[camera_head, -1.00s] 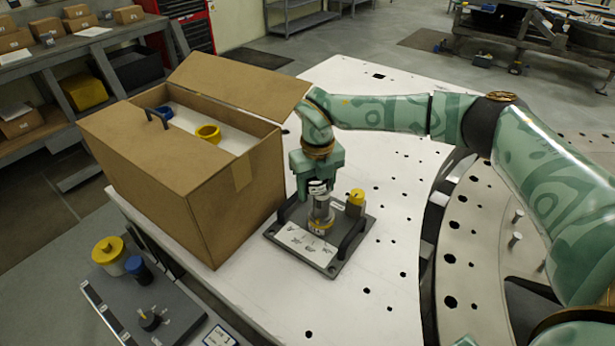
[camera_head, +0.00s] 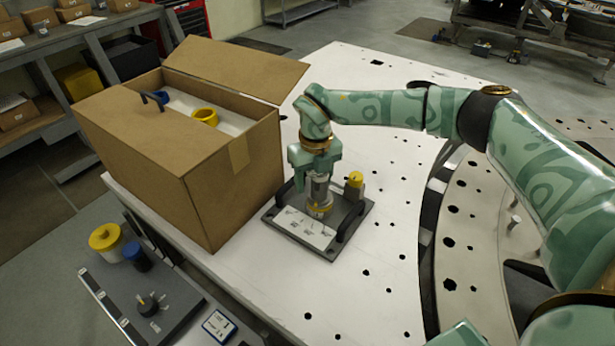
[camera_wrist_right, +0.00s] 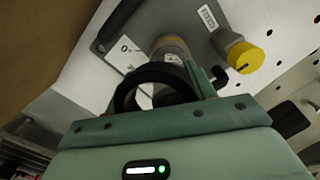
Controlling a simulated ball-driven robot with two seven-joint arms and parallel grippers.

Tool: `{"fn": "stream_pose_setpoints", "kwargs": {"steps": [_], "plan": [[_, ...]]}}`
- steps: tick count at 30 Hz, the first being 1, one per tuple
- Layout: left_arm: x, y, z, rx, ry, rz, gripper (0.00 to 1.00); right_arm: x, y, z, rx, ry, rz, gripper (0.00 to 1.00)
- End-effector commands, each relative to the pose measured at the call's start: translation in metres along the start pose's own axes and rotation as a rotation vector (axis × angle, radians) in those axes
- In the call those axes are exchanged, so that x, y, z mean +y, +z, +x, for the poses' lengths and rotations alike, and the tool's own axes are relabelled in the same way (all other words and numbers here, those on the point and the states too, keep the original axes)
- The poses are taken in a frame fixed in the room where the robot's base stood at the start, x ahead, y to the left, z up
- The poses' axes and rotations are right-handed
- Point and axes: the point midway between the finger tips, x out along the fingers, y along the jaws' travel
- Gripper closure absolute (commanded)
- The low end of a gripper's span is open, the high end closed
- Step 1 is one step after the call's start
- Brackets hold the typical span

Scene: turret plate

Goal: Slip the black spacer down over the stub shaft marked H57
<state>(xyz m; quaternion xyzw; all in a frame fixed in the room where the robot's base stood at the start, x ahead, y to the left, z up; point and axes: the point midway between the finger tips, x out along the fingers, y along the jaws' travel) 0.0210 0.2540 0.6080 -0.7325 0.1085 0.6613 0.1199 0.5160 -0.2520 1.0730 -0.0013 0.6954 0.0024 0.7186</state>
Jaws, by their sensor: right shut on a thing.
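My right gripper (camera_head: 319,178) points down over the grey base plate (camera_head: 277,218). In the right wrist view it is shut on the black spacer (camera_wrist_right: 127,94), a dark ring held between the fingers. A grey upright shaft (camera_head: 320,193) with a yellow band at its foot stands on the plate, directly under the gripper. In the right wrist view a shaft (camera_wrist_right: 172,48) shows behind the ring; I cannot tell whether it enters the bore. No H57 marking is readable. In the head view the fingers mostly hide the spacer. My left gripper is not in view.
A yellow-capped post (camera_head: 355,181) stands close right of the shaft. Black handles edge the plate. A large open cardboard box (camera_head: 185,165) stands close on the left, holding blue and yellow rings. A grey control panel (camera_head: 140,290) is at lower left. The white table (camera_head: 390,230) is clear to the right.

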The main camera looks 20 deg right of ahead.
Motion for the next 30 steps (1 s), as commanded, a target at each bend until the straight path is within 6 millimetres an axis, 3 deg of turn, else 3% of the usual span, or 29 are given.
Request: {"fn": "stream_pose_setpoints", "kwargs": {"steps": [1,11,12,15,25,30], "plan": [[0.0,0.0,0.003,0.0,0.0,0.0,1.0,0.004,-0.012,0.018,0.036,0.0,-0.013,0.93],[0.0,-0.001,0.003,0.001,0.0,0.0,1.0,0.005,-0.012,0.018,0.036,0.0,-0.014,0.93],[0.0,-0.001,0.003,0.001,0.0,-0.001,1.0,0.005,-0.012,0.018,0.036,0.0,-0.014,0.42],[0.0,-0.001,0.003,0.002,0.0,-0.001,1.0,0.004,-0.012,0.018,0.035,-0.001,-0.013,0.2],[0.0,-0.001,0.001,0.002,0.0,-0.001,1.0,0.003,-0.011,0.016,0.033,-0.002,-0.013,0.2],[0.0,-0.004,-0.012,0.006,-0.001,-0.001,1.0,0.002,-0.008,0.0,0.027,-0.002,-0.012,0.2]]}}
